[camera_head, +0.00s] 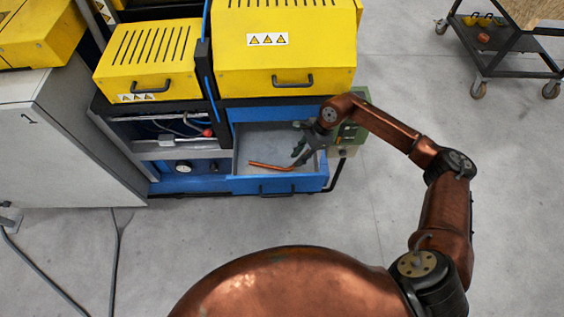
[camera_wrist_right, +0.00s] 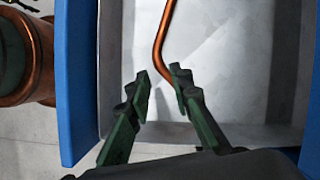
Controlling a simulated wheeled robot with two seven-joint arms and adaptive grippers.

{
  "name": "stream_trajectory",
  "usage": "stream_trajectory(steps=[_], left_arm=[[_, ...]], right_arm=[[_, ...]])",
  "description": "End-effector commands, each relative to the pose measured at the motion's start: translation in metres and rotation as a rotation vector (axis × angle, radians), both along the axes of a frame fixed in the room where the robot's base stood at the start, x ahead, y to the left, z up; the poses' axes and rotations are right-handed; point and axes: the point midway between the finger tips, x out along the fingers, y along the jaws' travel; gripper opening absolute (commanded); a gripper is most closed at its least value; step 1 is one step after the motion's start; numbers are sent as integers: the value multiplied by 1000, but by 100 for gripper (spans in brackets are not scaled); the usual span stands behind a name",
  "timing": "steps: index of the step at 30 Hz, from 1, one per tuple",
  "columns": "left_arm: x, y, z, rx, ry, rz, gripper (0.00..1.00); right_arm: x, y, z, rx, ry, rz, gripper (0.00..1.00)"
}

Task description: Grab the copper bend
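The copper bend (camera_head: 268,166) is a thin bent copper tube in the open blue drawer (camera_head: 234,183). In the right wrist view the copper bend (camera_wrist_right: 163,33) comes down from the top edge and bends near the fingertips. Its lower end passes behind the right-hand finger and is partly hidden. My right gripper (camera_head: 297,158) reaches into the drawer at the right end of the bend. In the wrist view the right gripper (camera_wrist_right: 161,76) is open, with the tube's bend between or just beyond its fingertips; contact is not clear. My left gripper is not in view.
The drawer's blue side walls rise on both sides of my right gripper in the wrist view. Yellow machine housings (camera_head: 300,55) stand above the drawer. A green box (camera_head: 355,110) is right of it. A black cart (camera_head: 510,55) stands far right. The floor in front is clear.

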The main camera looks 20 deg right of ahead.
Motion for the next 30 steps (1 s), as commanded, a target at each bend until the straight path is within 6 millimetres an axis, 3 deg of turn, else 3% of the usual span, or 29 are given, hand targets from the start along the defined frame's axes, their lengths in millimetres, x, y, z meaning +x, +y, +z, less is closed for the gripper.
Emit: stream_trajectory(steps=[13, 20, 30], left_arm=[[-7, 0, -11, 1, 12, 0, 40], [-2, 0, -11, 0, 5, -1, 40], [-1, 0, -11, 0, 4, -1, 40]], right_arm=[[5, 18, -49, 5, 0, -4, 20], [5, 18, -50, 4, -2, -5, 20], [5, 18, -50, 4, -2, -5, 0]])
